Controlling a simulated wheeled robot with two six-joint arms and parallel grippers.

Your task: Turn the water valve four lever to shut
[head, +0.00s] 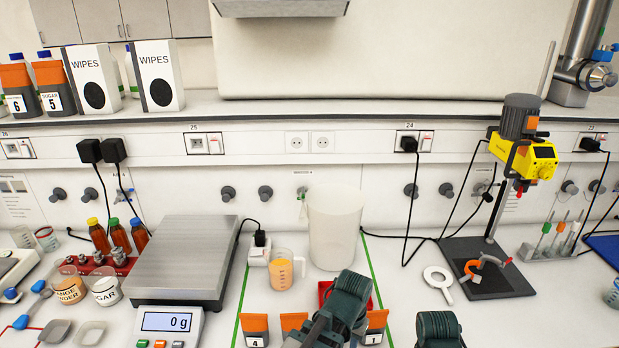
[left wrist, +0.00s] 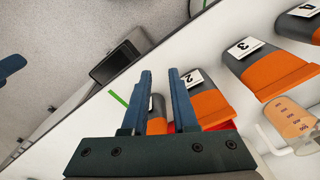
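A small green lever (head: 302,196), likely the water valve, is on the back wall below a small label too fine to read. The white bucket (head: 335,228) stands just below and right of it, and its rim hides part of that area. I cannot tell the lever's exact angle. My left gripper (left wrist: 160,73) shows two blue fingers apart and nothing clearly held; an orange-and-grey pouch (left wrist: 157,114) shows beyond the gap. Dark green links of my arms show at the bottom of the head view, well below the lever. My right gripper is not visible.
Several numbered orange-and-grey pouches (head: 254,328) and a red tray (head: 326,290) are at the front. A beaker of orange liquid (head: 283,270) and a scale (head: 187,262) stand left; a yellow stirrer (head: 530,155) stands right. Dark knobs (head: 265,193) line the wall.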

